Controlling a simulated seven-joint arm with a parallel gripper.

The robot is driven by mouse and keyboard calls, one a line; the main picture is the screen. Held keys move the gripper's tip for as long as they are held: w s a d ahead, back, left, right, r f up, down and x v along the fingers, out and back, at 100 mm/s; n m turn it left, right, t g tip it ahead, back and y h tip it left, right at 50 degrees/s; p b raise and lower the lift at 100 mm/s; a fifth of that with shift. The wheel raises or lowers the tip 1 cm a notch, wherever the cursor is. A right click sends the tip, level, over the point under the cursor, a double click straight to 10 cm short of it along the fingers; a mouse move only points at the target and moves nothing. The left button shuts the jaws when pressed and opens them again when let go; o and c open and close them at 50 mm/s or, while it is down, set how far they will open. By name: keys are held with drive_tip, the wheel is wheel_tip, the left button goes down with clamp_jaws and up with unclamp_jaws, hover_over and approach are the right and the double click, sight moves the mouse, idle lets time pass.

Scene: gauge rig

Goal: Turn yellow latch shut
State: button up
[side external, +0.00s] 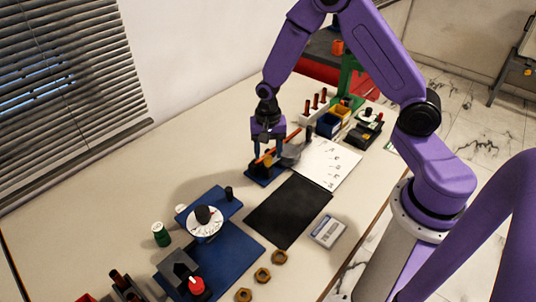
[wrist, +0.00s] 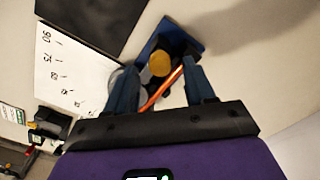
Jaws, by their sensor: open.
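My gripper (side external: 268,152) points down over a small blue base (side external: 262,180) with a dark block on it. In the wrist view the open fingers (wrist: 159,68) stand apart on either side of a round yellow part (wrist: 160,63), which appears to be the latch. It also shows low between the fingers in the side view (side external: 268,159). An orange bar (wrist: 162,90) runs slantwise between the fingers, close to the yellow part. I cannot tell whether either finger touches anything, or how the latch is turned.
A grey round part (side external: 291,153) stands just right of the gripper. A white marked sheet (side external: 330,163) and a black mat (side external: 288,212) lie nearby. A blue-based dial rig (side external: 232,250) stands in front, with several brass nuts beside it. The table left of the gripper is clear.

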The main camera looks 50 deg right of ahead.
drive_tip(key=shift+f, duration=1)
clamp_jaws()
